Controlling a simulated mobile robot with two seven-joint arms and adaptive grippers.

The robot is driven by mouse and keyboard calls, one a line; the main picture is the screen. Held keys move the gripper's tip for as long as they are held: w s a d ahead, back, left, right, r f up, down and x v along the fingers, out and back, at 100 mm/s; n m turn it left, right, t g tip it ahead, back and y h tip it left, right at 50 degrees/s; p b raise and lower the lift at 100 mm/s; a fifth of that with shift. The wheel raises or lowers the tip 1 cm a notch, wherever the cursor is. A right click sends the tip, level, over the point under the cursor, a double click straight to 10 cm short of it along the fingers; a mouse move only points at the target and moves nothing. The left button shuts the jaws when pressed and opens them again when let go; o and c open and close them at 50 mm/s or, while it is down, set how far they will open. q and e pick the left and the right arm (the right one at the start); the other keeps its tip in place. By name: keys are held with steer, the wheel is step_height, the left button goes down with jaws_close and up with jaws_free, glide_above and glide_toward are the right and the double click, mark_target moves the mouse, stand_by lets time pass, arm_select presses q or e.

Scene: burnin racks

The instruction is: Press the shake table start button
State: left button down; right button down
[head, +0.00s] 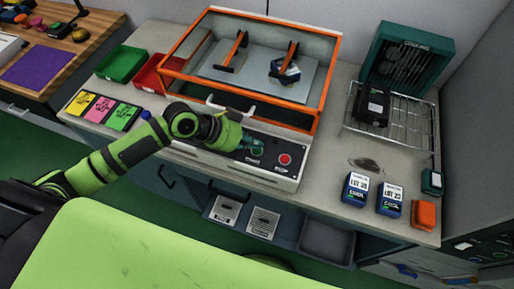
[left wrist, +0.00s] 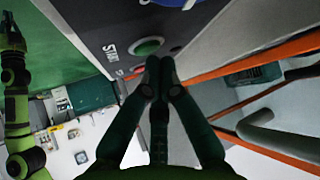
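The shake table has an orange-framed enclosure (head: 252,112) on the bench, with a control panel along its front. In the left wrist view, a round green button (left wrist: 148,47) sits beside the label START (left wrist: 111,49). My left gripper (head: 256,150) is over the panel, left of a red button (head: 285,159). In the left wrist view, my left gripper's fingertips (left wrist: 153,66) are together, empty, and just below the green button in the picture. I cannot tell whether they touch it. In the head view, the gripper hides the green button. My right gripper cannot be made out.
A white handle (head: 230,104) stands at the enclosure front, close to my left wrist. Blue lot-labelled boxes (head: 355,189), an orange block (head: 424,215) and a wire rack (head: 408,125) are to the right. Coloured cards (head: 101,109) and a green bin (head: 121,63) are to the left.

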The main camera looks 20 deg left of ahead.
arm_select(q)
steer(key=shift+f+b, duration=0.3)
steer(key=shift+f, duration=0.15)
stand_by(0.4)
steer(key=shift+r, duration=0.1)
steer(key=shift+r+p, duration=0.75)
steer(key=shift+p, duration=0.05)
step_height(320, 180, up, 5)
steer(key=p, duration=0.4)
steer(key=shift+r+p, duration=0.1)
steer(key=shift+p, duration=0.25)
stand_by(0.6)
